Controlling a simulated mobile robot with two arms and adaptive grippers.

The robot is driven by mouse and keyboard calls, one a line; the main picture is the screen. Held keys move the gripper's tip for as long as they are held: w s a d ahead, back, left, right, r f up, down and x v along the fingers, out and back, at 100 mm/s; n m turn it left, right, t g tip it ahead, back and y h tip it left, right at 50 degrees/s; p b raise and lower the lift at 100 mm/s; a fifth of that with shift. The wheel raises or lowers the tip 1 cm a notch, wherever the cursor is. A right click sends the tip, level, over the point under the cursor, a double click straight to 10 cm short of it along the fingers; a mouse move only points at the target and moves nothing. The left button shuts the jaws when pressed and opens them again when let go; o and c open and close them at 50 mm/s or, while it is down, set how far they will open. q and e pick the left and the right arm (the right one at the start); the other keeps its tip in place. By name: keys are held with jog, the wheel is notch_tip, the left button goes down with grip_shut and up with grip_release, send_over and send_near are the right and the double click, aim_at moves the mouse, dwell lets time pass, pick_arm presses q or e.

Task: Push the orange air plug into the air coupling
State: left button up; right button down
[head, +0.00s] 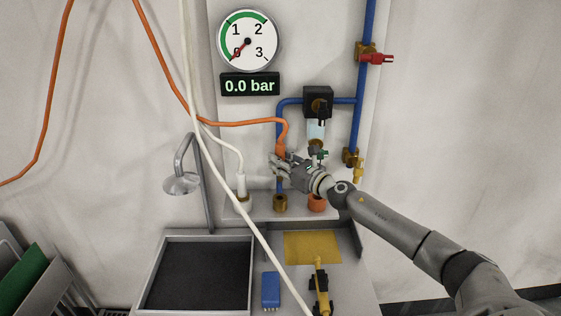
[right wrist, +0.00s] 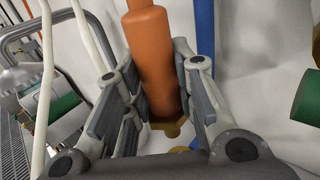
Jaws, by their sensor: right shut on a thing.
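The orange air plug (head: 281,151) is at the end of an orange hose, in front of the wall panel. My right gripper (head: 276,164) is shut on it, with a finger on each side of the orange body (right wrist: 152,55) in the right wrist view. The plug stands roughly upright. A brass coupling (head: 280,204) sits on the ledge below the gripper in the head view. In the right wrist view a brass part (right wrist: 172,128) shows just under the plug; whether they touch I cannot tell. My left gripper is not in view.
A white plug (head: 241,186) with a white hose stands left of the brass coupling, and an orange-brown fitting (head: 317,204) right of it. A blue pipe (head: 281,120) runs behind the plug. The gauge display (head: 250,85) reads 0.0 bar. A dark tray (head: 197,272) is below.

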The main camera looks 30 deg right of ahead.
jog(key=shift+f+b, duration=4.8)
jog(key=shift+f, duration=0.1)
jog(key=c, duration=1.1)
grip_release()
jog(key=shift+f, duration=0.1)
jog(key=shift+s, duration=0.15)
jog(key=shift+s+d, duration=0.3)
jog(key=shift+s, duration=1.65)
jog(key=shift+s+d, duration=0.35)
jog(key=shift+s, duration=1.55)
jog(key=shift+s+d, duration=0.3)
jog(key=shift+s, duration=1.65)
